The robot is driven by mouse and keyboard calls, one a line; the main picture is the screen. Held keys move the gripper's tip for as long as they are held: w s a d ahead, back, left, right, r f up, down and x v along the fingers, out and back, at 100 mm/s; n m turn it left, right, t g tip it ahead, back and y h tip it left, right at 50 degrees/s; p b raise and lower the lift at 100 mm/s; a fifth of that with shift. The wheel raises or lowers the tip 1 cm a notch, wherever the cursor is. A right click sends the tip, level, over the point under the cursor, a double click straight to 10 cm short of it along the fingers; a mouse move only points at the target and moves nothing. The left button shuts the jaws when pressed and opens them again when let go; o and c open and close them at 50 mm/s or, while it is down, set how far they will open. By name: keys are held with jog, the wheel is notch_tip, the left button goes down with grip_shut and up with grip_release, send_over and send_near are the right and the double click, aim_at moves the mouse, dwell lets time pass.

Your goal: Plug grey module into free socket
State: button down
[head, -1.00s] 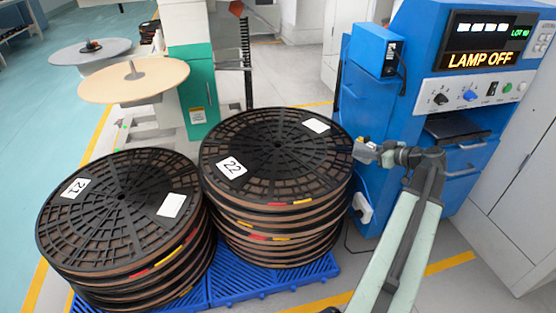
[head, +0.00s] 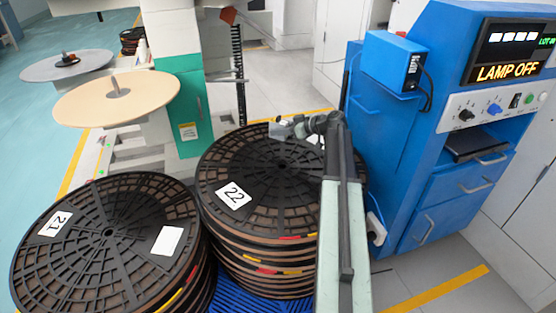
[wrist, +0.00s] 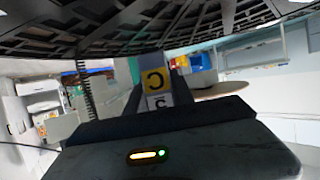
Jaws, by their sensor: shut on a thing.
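My gripper (head: 290,127) is shut on a small grey module (head: 280,131), held over the far part of the reel stack marked 22. In the wrist view the module (wrist: 153,82) sits between the dark fingers, with a yellow label and a white label facing the camera. Most of its body is hidden there. No socket can be clearly made out as free. A white fitting (head: 375,228) with a cable is on the lower side of the blue cabinet, too small to read.
Reel stacks marked 22 (head: 225,170) and 21 (head: 110,235) stand at the front. The blue cabinet (head: 400,130) is at right, its display (head: 507,72) reading LAMP OFF. A tan disc (head: 95,100) is at left. Floor is free before the cabinet.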

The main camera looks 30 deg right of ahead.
jog(key=s+a, duration=0.1)
jog(key=s, duration=0.4)
jog(key=s+a+f+b, duration=0.1)
jog(key=s, duration=0.4)
jog(key=s+a, duration=0.1)
jog(key=s, duration=0.4)
jog(key=shift+s+f, duration=0.2)
jog(key=shift+s, duration=0.1)
notch_tip(320, 180, down, 4)
jog(key=b, duration=0.4)
jog(key=shift+r, duration=0.25)
jog(key=shift+f, duration=0.15)
jog(key=c, duration=1.1)
grip_release()
